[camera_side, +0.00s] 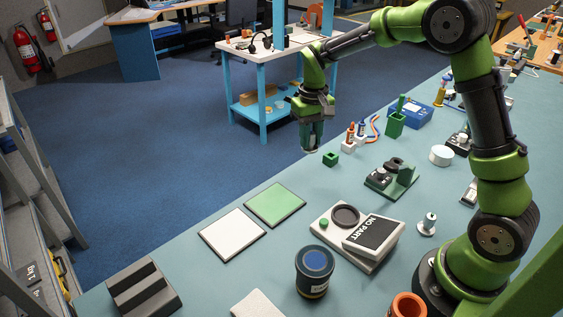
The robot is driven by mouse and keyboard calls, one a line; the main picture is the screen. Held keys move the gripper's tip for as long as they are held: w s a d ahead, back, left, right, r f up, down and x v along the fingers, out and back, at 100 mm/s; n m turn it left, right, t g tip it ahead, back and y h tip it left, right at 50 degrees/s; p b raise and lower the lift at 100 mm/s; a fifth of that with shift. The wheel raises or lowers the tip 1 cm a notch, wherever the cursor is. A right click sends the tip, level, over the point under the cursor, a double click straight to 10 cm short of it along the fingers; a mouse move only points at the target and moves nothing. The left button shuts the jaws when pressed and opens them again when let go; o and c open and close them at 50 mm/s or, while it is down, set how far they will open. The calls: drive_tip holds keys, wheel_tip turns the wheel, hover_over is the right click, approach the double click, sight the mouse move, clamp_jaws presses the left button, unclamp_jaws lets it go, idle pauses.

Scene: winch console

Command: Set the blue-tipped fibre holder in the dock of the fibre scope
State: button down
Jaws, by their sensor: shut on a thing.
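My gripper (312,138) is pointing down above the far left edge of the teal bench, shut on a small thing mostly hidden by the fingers. Only a pale bit shows below them, so I cannot tell what it is. A grey unit (365,240) with a tilted screen reading NO PART, a round black recess (345,215) and a green button looks like the fibre scope; its recess looks empty. A small blue-topped piece (361,129) and an orange-topped one (350,132) stand in white blocks right of my gripper; I cannot tell whether either is a fibre holder.
A small green block (330,159) sits just below and right of my gripper. A black and green fixture (392,179) stands behind the grey unit. White (232,235) and green (275,204) flat squares lie to the left. A dark blue-topped jar (313,272) stands in front.

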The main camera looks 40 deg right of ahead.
drive_tip(key=shift+a+r, duration=0.1)
drive_tip(key=shift+r, duration=0.05)
drive_tip(key=s+a+r, duration=0.2)
drive_tip(key=s+a, duration=0.1)
drive_tip(key=s, duration=0.3)
drive_tip(key=s+a+r, duration=0.2)
drive_tip(key=s, duration=0.4)
drive_tip(key=s+f, duration=0.1)
drive_tip(key=f, duration=0.1)
drive_tip(key=s+f, duration=0.4)
drive_tip(key=f, duration=0.1)
drive_tip(key=shift+s+a+f, duration=0.1)
drive_tip(key=shift+a, duration=0.15)
drive_tip(key=shift+f, duration=2.35)
drive_tip(key=shift+f, duration=0.1)
